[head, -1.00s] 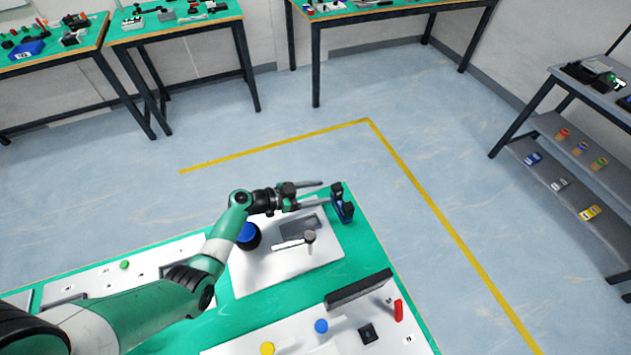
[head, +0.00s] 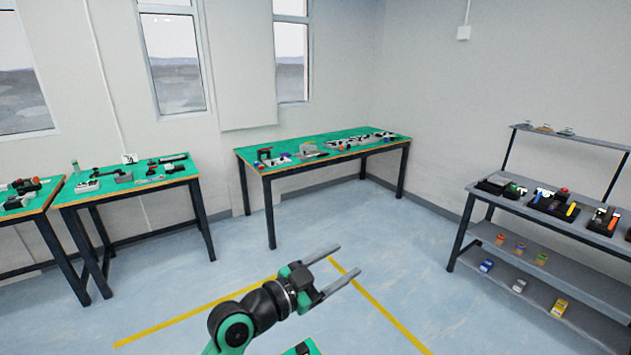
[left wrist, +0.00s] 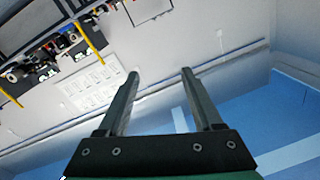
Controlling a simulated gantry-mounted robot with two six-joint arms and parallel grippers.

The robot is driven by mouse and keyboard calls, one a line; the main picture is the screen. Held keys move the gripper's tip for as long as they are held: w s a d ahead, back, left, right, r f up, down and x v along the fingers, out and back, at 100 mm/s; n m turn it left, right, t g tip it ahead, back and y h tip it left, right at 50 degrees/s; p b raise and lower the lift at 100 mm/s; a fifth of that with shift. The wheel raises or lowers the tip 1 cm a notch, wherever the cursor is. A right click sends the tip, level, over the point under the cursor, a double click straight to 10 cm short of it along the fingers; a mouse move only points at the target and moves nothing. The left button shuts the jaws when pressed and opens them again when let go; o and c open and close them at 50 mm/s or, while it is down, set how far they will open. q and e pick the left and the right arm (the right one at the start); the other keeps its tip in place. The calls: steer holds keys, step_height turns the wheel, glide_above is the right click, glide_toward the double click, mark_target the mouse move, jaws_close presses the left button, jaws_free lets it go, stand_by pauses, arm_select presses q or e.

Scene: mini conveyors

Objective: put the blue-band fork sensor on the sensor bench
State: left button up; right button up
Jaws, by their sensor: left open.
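My left gripper (head: 348,260) is open and empty, held up above the floor with its fingers pointing right. In the left wrist view its two fingers (left wrist: 160,74) are apart with nothing between them. I cannot make out a blue-band fork sensor; small items on the benches are too small to identify. Several green-topped benches stand away from the gripper: a long one (head: 345,155) at the back middle, one (head: 145,178) at the left and one (head: 30,205) at the far left. I cannot tell which is the sensor bench. My right gripper is out of view.
A grey shelved bench (head: 560,225) with dark trays stands at the right. The blue floor (head: 410,265) with yellow lines is open between the benches.

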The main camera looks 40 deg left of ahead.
arm_select(q)
steer(key=s+d+r+n+t, duration=0.1)
steer(key=s+d+r+t, duration=0.2)
steer(key=r, duration=0.7)
steer(key=s+d+r+t, duration=0.25)
steer(key=d+r, duration=0.25)
steer(key=r, duration=0.4)
steer(key=s+d+r+n+t+y, duration=0.1)
steer(key=s+r+n+t, duration=0.3)
steer(key=s+r, duration=0.8)
steer(key=shift+s+d+r, duration=0.25)
steer(key=shift+s+d, duration=0.35)
steer(key=shift+d, duration=0.15)
step_height(320, 180, up, 30)
steer(key=p, duration=3)
steer(key=shift+w+f, duration=0.1)
